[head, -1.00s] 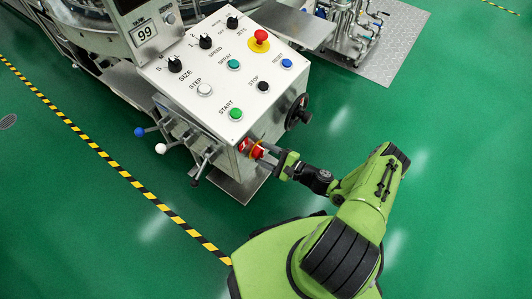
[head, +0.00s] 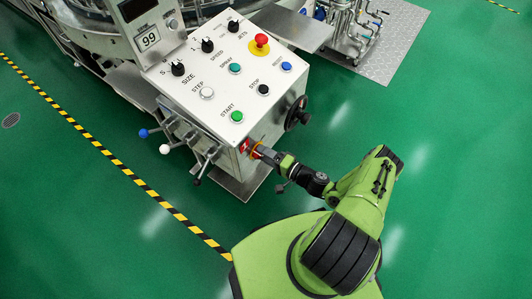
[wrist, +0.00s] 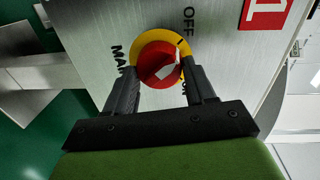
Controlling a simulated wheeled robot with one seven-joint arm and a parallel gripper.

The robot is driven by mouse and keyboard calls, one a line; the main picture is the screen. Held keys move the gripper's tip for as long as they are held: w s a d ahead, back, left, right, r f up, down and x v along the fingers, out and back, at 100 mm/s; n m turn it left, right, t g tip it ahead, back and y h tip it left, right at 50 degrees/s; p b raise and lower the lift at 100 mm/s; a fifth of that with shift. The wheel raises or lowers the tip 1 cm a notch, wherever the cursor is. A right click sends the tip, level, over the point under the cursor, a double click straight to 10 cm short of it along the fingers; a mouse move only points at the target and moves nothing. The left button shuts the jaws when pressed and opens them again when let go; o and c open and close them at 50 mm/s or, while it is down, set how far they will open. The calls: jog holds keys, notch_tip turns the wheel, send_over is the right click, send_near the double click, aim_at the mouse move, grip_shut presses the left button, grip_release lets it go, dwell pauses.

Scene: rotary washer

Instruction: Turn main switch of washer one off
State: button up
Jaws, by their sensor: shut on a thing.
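The main switch (wrist: 152,54) is a red rotary knob on a yellow ring, mounted on the washer's metal panel. In the wrist view, a black mark on the ring lies near the word OFF (wrist: 188,19). Another label is partly covered by the right finger. A pale patch shows on the knob's face. My gripper (wrist: 163,75) has one dark finger on each side of the knob and is shut on it. In the head view, my gripper (head: 262,153) reaches the switch on the cabinet's lower front side, and the knob is mostly hidden there.
A red sign with a white 1 (wrist: 264,10) is beside the switch. Above it is the sloped control panel (head: 215,100) with buttons and knobs. A black handwheel (head: 298,112) is to the right, and ball-ended levers (head: 164,149) to the left. Green floor is clear at right.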

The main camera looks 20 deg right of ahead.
jog(key=shift+n, duration=0.5)
jog(key=shift+s, duration=0.1)
jog(key=o, duration=1)
jog(key=shift+o, duration=0.2)
